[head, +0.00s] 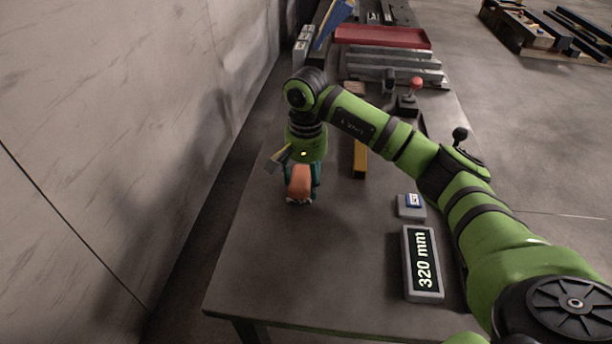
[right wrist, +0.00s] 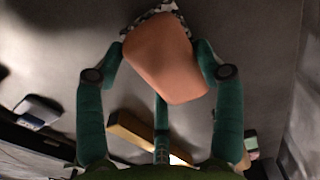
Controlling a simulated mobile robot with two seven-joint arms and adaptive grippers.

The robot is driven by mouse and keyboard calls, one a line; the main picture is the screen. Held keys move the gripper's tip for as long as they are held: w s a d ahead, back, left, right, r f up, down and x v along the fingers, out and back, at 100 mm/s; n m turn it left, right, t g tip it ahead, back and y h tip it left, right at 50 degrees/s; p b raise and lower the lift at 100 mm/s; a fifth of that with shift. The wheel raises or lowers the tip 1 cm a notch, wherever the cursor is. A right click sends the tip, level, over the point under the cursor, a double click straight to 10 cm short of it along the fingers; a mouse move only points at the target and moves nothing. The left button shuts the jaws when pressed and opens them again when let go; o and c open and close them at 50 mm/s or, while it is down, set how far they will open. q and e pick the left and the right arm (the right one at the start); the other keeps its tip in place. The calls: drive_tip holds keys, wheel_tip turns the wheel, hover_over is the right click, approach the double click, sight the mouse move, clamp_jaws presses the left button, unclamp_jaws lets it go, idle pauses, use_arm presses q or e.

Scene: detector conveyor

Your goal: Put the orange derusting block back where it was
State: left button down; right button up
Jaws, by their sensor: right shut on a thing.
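The orange derusting block (head: 300,182) is between the fingers of my right gripper (head: 301,190), near the left side of the dark table (head: 290,270). In the right wrist view the block (right wrist: 163,60) is large, and the teal fingers of my right gripper (right wrist: 162,70) press on both its sides. The gripper is shut on it. A black-and-white patterned patch (right wrist: 158,14) shows just beyond the block; I cannot tell whether the block touches the table. My left gripper is not in view.
A display reading 320 mm (head: 423,262) and a small grey box with a blue top (head: 411,206) lie to the right. A yellow bar (head: 360,158), a red-knobbed joystick (head: 413,90) and a red tray (head: 382,37) are further back. The front left of the table is clear.

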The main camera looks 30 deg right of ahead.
sight(306, 177)
drive_tip(key=o, duration=1.1)
drive_tip(key=shift+f, duration=0.1)
wheel_tip(306, 177, up, 12)
drive_tip(key=shift+r, duration=0.2)
